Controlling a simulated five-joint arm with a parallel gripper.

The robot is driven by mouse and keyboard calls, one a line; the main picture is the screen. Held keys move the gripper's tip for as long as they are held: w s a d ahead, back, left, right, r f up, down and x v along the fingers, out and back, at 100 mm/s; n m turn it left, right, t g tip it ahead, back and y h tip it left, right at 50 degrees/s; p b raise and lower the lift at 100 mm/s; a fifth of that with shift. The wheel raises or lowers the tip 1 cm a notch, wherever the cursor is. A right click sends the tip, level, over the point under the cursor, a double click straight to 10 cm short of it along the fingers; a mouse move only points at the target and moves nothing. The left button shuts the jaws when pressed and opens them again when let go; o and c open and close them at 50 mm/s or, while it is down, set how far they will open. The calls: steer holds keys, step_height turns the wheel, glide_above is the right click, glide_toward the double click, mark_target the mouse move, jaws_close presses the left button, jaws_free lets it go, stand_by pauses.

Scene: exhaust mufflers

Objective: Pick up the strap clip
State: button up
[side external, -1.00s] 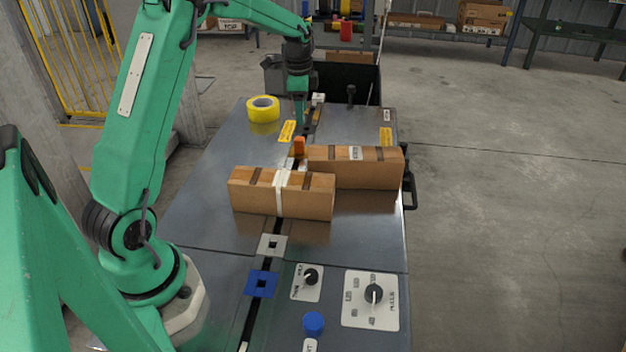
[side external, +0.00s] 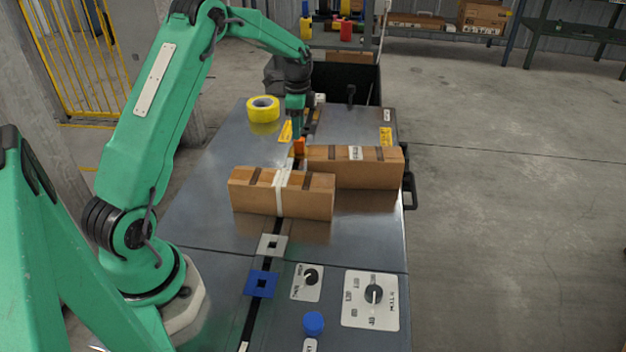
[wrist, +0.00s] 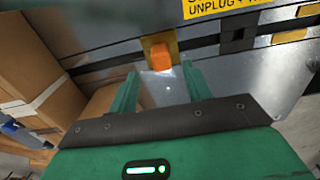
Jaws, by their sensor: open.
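A small orange piece (side external: 299,147), apparently the strap clip, stands on the dark slot of the metal table, behind the near carton. In the wrist view the orange piece (wrist: 161,56) has a tan plate behind it and lies ahead, between the lines of my two green fingers. My gripper (side external: 297,137) is just above and behind it in the side view. In the wrist view my gripper (wrist: 160,72) is open, with nothing held. Whether a finger touches the piece I cannot tell.
A near carton (side external: 255,197) and a second carton (side external: 375,172) stand close by, in front and to the right. A yellow tape roll (side external: 263,103) lies behind left. A grey plate (side external: 271,246), blue plate (side external: 261,284) and control dials are nearer. Bare metal lies left.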

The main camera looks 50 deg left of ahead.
steer(key=shift+f, duration=2.6)
jaws_close()
steer(key=shift+w, duration=0.1)
steer(key=shift+r, duration=0.1)
steer(key=shift+r, duration=4.95)
